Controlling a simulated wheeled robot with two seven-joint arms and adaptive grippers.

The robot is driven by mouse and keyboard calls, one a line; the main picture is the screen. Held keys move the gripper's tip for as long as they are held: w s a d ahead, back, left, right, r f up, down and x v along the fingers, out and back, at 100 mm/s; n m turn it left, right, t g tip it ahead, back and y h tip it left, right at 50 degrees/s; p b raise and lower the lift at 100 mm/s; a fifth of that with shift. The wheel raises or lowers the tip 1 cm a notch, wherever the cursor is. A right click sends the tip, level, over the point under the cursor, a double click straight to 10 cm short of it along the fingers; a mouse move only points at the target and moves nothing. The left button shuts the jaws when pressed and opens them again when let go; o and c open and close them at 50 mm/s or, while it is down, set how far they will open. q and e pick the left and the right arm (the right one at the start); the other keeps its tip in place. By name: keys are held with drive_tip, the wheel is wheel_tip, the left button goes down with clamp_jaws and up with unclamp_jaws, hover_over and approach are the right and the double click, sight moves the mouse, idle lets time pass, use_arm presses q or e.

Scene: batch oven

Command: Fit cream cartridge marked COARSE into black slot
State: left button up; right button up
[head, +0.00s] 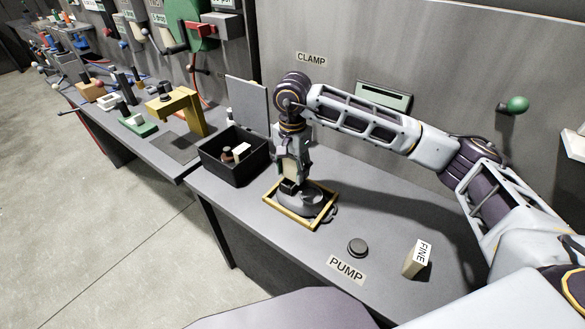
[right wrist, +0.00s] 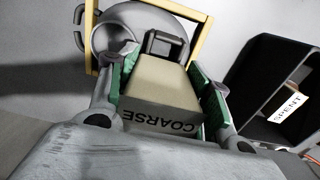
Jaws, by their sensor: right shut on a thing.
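The cream cartridge marked COARSE (right wrist: 158,105) is between the green-padded fingers of my right gripper (head: 291,172). The right gripper is shut on it and points down; it also shows in the right wrist view (right wrist: 160,95). The black slot (right wrist: 165,44) is a square socket on a grey rounded housing (right wrist: 118,32). In the right wrist view the cartridge's far end is close to the slot's opening; I cannot tell whether it touches or has entered. In the head view the housing sits inside a yellow frame (head: 318,222) on the bench. My left gripper is not in view.
A cream block marked FINE (head: 414,262) stands at the bench's front right, near a dark round button (head: 357,247) by the PUMP label. An open black box (head: 238,176) left of the frame holds a block marked SPENT (right wrist: 288,103). A green-knobbed lever (head: 517,104) is on the wall.

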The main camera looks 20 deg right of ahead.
drive_tip(key=shift+f, duration=0.25)
idle(0.6)
drive_tip(key=shift+r+b, duration=0.25)
drive_tip(key=shift+b, duration=0.1)
idle(0.5)
drive_tip(key=shift+b, duration=0.3)
idle(1.0)
drive_tip(key=shift+a+f, duration=0.1)
drive_tip(key=shift+f, duration=0.15)
idle(0.8)
drive_tip(key=shift+r+b, duration=0.25)
drive_tip(key=shift+b, duration=0.1)
drive_tip(key=shift+r+p, duration=0.3)
drive_tip(key=shift+r, duration=0.05)
idle(0.6)
drive_tip(key=shift+r+p, duration=2.35)
drive_tip(key=shift+f, duration=0.15)
